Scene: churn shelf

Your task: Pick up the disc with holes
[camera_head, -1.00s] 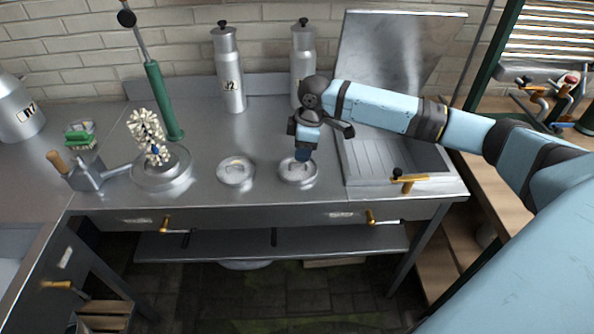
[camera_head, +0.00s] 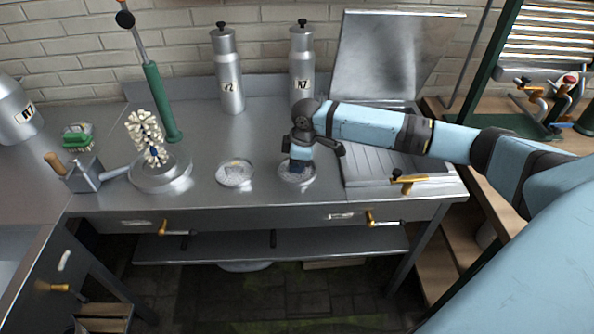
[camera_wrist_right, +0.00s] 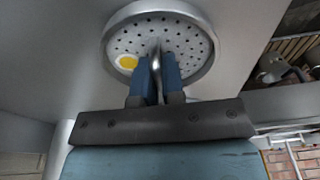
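The disc with holes (camera_wrist_right: 190,38) is a round grey metal plate with a raised rim, many small holes, a yellow spot and a thin upright handle. It fills the top of the right wrist view. In the head view it lies on the steel counter (camera_head: 212,130), partly hidden by my right gripper (camera_head: 297,166). The blue fingers of my right gripper (camera_wrist_right: 158,75) are close together with the disc's handle between them, seemingly touching it on both sides. The disc appears to rest on the counter. My left gripper is not in view.
A similar disc (camera_head: 234,174) lies just left. Further left are a round metal base (camera_head: 160,176) with a pale whisk-like piece (camera_head: 146,134) and a green post (camera_head: 163,103). Two metal bottles (camera_head: 230,78) (camera_head: 301,66) stand behind. A steel basin with a raised lid (camera_head: 388,55) is at right.

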